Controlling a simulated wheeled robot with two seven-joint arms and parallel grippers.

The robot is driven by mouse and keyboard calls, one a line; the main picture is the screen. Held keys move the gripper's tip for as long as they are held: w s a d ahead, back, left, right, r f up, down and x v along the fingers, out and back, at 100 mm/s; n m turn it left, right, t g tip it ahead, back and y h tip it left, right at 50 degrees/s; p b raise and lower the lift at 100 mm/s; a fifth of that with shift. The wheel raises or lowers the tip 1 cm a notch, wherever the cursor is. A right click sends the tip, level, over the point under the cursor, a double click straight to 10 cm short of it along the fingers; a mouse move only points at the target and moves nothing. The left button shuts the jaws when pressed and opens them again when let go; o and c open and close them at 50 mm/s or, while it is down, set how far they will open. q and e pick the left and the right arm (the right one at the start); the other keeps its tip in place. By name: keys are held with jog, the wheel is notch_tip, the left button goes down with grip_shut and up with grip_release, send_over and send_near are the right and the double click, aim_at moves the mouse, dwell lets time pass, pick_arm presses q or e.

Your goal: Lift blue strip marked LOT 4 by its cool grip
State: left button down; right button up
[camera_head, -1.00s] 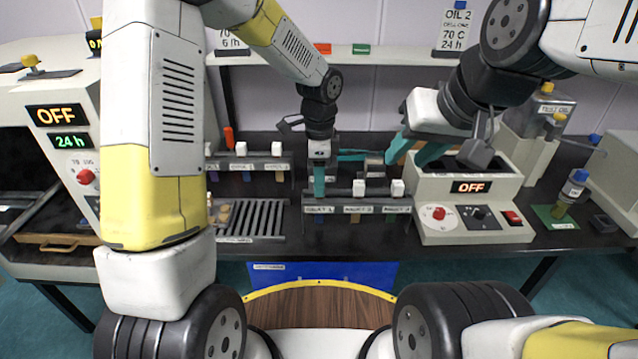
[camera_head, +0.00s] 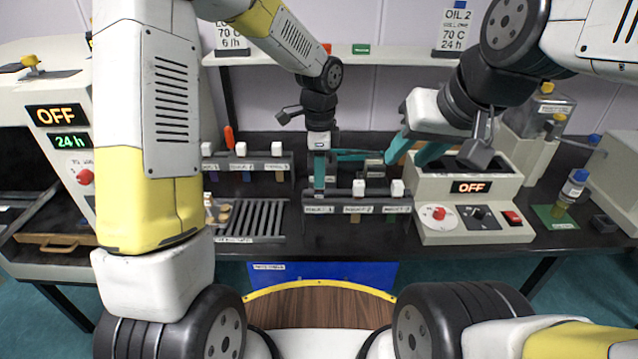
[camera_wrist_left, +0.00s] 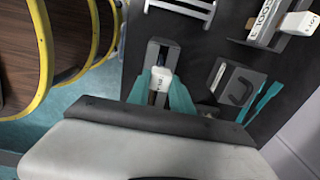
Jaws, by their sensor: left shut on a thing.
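My left gripper (camera_head: 319,186) is over the left slot of the front rack (camera_head: 358,225). In the left wrist view its teal fingers (camera_wrist_left: 161,96) are shut on a white grip (camera_wrist_left: 161,76) with small lettering that I cannot read surely. The strip below this grip is mostly hidden, so I cannot confirm its blue colour. Two other white grips, a middle one (camera_head: 358,187) and a right one (camera_head: 397,187), stand in the same rack. My right gripper (camera_head: 415,150) is open and empty, its teal fingers apart beside the grey machine.
A back rack (camera_head: 240,164) holds several white grips with coloured strips. A wire rack (camera_head: 250,222) lies to the left. A machine with an OFF display (camera_head: 470,215) stands close on the right. A blue bin (camera_head: 325,274) is below the table's front edge.

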pick_arm(q)
notch_tip(320, 180, up, 10)
jog(key=shift+f, duration=0.25)
dwell(0.6)
jog(key=shift+s, duration=0.15)
